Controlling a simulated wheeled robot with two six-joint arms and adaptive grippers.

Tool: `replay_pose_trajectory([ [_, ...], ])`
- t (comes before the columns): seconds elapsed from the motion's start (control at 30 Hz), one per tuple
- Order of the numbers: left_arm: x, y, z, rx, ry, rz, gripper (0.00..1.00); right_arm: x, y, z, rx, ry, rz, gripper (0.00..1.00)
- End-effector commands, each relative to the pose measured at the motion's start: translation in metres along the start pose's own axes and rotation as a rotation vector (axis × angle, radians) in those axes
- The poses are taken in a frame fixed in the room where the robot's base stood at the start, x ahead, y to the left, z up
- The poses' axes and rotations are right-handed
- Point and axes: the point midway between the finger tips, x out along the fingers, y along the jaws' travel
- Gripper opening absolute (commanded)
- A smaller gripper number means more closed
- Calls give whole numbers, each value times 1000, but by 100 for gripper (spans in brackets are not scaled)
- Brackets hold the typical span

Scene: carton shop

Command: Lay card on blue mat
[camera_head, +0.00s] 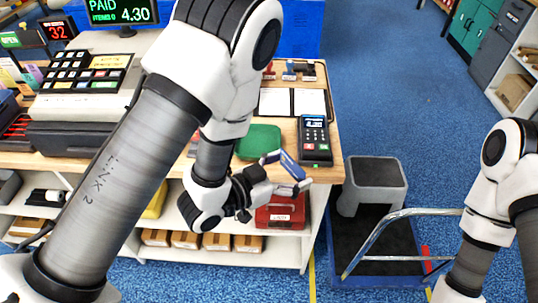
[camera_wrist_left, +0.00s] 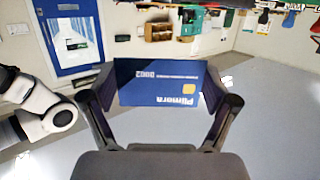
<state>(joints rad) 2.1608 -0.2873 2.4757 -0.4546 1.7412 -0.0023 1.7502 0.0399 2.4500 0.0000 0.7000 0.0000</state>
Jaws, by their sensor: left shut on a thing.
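My left gripper (camera_head: 287,171) is shut on a blue card (camera_head: 292,165), at the front edge of the wooden counter in the head view. In the left wrist view the card (camera_wrist_left: 155,82) sits between both fingers, with its printing upside down and a small gold square on it. I cannot pick out a blue mat on the counter; my left arm hides part of the counter top. A green mat or tray (camera_head: 259,141) lies behind the gripper. My right arm shows at the right, but its gripper is out of view.
A card terminal (camera_head: 314,140) stands on the counter's right end, with a clipboard-like tray (camera_head: 294,103) behind it. A cash register (camera_head: 82,78) is at the left. A red box (camera_head: 281,213) sits on the shelf below. A grey stool (camera_head: 375,178) and a cart stand right of the counter.

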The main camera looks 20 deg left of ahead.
Motion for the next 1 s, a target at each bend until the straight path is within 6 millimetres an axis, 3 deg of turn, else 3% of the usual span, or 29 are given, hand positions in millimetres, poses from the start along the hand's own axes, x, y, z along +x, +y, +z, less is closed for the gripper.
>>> replay_pose_trajectory([
  [0.1,1,14,-5,15,0,66,72,0,0,0,0,0,0,40],
  [0.23,12,17,0,22,2,131,72,0,0,0,0,0,0,40],
  [0.5,60,22,28,82,3,396,72,0,0,0,0,0,0,40],
  [0.6,69,24,33,93,2,453,72,0,0,0,0,0,0,40],
  [0.73,69,21,35,102,2,511,72,0,0,0,0,0,0,40],
  [1.0,52,8,39,153,4,745,72,0,0,0,0,0,0,40],
])
